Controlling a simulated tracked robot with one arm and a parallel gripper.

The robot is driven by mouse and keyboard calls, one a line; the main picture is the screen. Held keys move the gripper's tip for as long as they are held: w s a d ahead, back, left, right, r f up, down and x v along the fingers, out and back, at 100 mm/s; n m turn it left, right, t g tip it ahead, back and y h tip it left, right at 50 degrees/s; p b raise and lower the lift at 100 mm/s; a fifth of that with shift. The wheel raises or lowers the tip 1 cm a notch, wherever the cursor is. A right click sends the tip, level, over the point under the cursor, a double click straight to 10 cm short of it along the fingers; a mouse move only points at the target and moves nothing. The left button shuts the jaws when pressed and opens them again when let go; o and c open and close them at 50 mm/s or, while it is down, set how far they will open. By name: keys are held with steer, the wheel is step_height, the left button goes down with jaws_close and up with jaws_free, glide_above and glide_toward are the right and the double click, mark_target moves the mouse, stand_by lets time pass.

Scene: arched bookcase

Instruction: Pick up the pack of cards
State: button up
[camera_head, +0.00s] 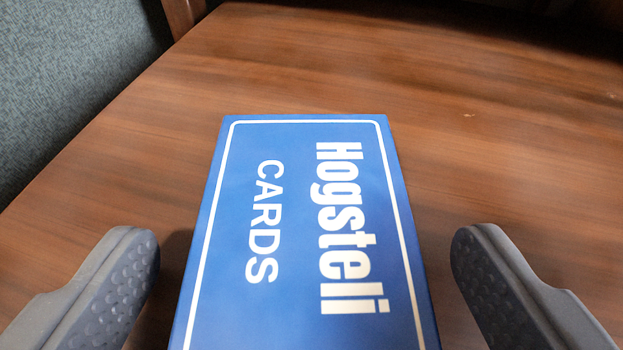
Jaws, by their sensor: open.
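The pack of cards (300,220) is a blue box with a white border and the white words "Hogsteli CARDS". It lies flat on the wooden surface (480,130), and its near end runs out of the bottom of the picture. My gripper (305,260) is open, with one grey finger to the left of the pack and one to the right. A gap shows between each fingertip and the pack, so neither finger touches it. I cannot tell the exact height of the fingers above the wood.
A grey-blue textured surface (70,80) borders the wood at the upper left. A wooden upright (183,14) stands at the far left corner, and the far edge is dark. The wood beyond the pack and to its right is clear.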

steer(key=c, duration=1.1)
